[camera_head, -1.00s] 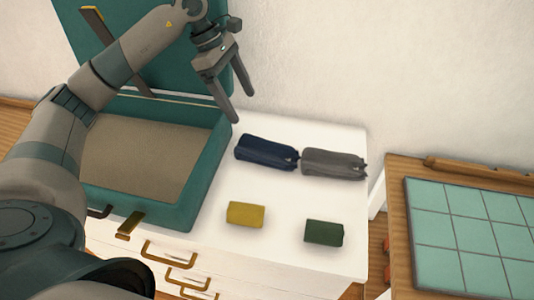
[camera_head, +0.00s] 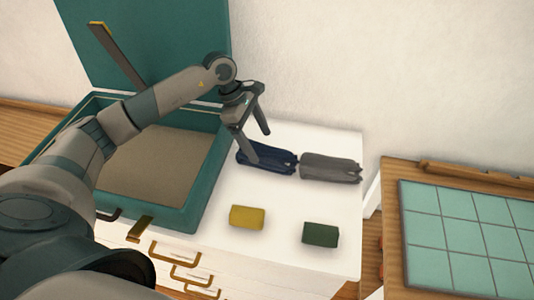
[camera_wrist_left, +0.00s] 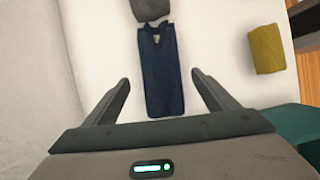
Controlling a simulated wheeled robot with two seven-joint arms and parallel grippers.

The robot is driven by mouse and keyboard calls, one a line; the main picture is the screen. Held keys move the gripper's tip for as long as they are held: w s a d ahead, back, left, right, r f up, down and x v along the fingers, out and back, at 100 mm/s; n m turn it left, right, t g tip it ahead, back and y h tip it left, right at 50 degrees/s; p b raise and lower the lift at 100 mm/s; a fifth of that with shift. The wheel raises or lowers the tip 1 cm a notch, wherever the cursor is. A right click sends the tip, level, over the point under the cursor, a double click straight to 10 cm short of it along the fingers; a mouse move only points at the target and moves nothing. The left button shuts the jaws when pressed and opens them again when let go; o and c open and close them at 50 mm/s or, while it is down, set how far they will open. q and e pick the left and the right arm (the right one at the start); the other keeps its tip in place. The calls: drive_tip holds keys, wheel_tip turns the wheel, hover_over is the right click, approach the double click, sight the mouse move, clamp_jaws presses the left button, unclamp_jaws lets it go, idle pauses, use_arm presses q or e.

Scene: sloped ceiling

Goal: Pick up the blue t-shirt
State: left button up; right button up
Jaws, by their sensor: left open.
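The blue t-shirt (camera_head: 267,160) is a dark blue folded bundle lying on the white dresser top, beside a grey bundle. My left gripper (camera_head: 261,148) is open above it, and one finger overlaps the blue bundle's left part in the head view. In the left wrist view the blue t-shirt (camera_wrist_left: 163,75) lies ahead, with its near end between the two spread fingers of my left gripper (camera_wrist_left: 160,90). The fingers do not appear to touch it, and nothing is held. My right gripper is not in view.
The grey bundle (camera_head: 331,168) lies right next to the blue one. A yellow block (camera_head: 247,217) and a green block (camera_head: 321,235) lie nearer the front. An open teal suitcase (camera_head: 205,190) stands at left. A wooden table with teal tiles (camera_head: 440,200) is at right.

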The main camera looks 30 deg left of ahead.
sight(264, 151)
use_arm(q)
drive_tip(key=shift+f, duration=0.15)
drive_tip(key=shift+d+f+p, duration=0.4)
drive_tip(key=shift+f+p, duration=0.2)
drive_tip(key=shift+p, duration=0.3)
drive_tip(key=p+x, duration=0.1)
drive_tip(key=x, duration=0.1)
drive_tip(key=shift+d+f+p, duration=0.15)
drive_tip(key=shift+f+p, duration=0.2)
drive_tip(key=shift+p, duration=0.05)
drive_tip(key=shift+d+f, duration=0.1)
drive_tip(key=shift+f, duration=0.45)
drive_tip(key=c, duration=1.2)
